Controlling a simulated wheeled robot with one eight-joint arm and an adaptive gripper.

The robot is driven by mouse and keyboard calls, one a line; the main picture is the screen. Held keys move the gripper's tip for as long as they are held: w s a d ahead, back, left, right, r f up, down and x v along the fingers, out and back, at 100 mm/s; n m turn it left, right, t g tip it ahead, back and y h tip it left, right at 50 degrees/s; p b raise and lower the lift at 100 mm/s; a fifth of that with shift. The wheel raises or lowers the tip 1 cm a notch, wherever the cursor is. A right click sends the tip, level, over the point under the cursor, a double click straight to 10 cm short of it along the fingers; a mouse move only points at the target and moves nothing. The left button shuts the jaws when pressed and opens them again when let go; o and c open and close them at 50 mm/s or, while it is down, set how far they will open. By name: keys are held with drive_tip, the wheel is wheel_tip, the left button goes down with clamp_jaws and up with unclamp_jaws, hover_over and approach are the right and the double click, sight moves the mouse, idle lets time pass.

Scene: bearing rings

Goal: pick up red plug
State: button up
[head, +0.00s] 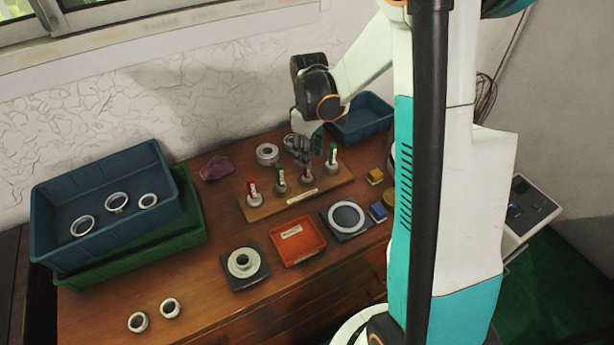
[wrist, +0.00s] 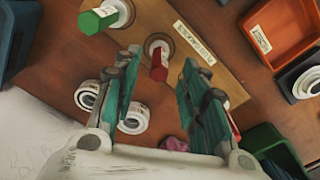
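Several red and green plugs stand in grey rings along a wooden board (head: 272,207). One red plug (wrist: 159,72) shows in the wrist view between the fingertips of my gripper (wrist: 161,56), with no finger seen touching it. In the head view my gripper (head: 304,158) hangs over this red plug (head: 307,169), the third from the left, and partly hides it. The fingers are apart and empty. Another red plug (head: 252,188) stands at the board's left end. Green plugs stand second from the left (head: 280,176) and at the right end (head: 332,154). My right finger hides part of the row in the wrist view.
A blue crate (head: 52,240) on a green crate (head: 195,235) stands at the left. An orange tray (head: 298,247) lies in front of the board. Bearing rings (head: 267,153) and a purple cloth (head: 216,168) lie behind it. A blue bin (head: 372,120) stands back right.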

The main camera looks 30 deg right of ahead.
sight(307, 170)
drive_tip(key=shift+w+a+f+b, duration=0.15)
drive_tip(key=shift+f+b, duration=0.55)
drive_tip(key=shift+f, duration=0.75)
drive_tip(key=shift+w+d+f+b, duration=0.1)
drive_tip(key=shift+f+b, duration=0.6)
drive_tip(key=shift+f, duration=0.75)
drive_tip(key=shift+c, duration=0.5)
clamp_jaws()
